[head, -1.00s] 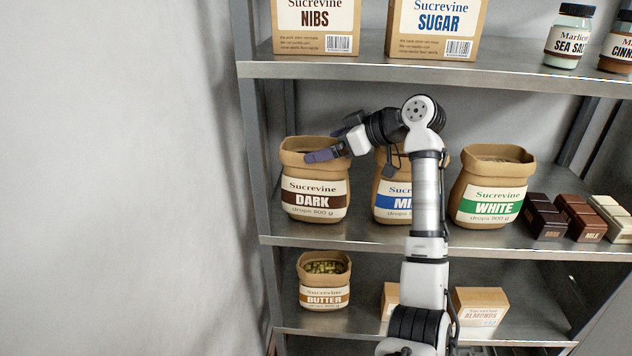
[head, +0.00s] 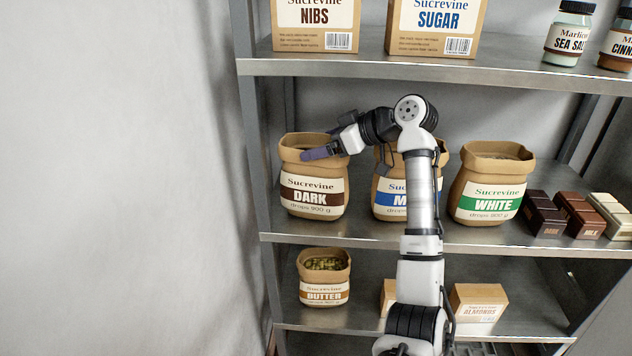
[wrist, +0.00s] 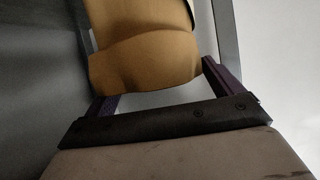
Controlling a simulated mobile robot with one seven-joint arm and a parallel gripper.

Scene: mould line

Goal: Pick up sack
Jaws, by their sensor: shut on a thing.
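The brown DARK sack (head: 313,196) stands upright on the middle shelf at the left, its label facing out. My gripper (head: 322,147) reaches in from the right and is shut on the upper part of this sack. One purple finger lies across the front of its rim; the other is mostly hidden behind. In the wrist view, the sack's brown side (wrist: 145,58) fills the space between the two fingers. The MILK sack (head: 387,200) is partly hidden behind my arm, and the WHITE sack (head: 487,208) stands to the right.
Chocolate bars (head: 575,214) lie at the right of the same shelf. The upper shelf (head: 400,68) holds boxes and jars above my arm. A BUTTER sack (head: 324,292) and ALMONDS box (head: 478,303) stand below. A grey post (head: 251,130) is close left of the DARK sack.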

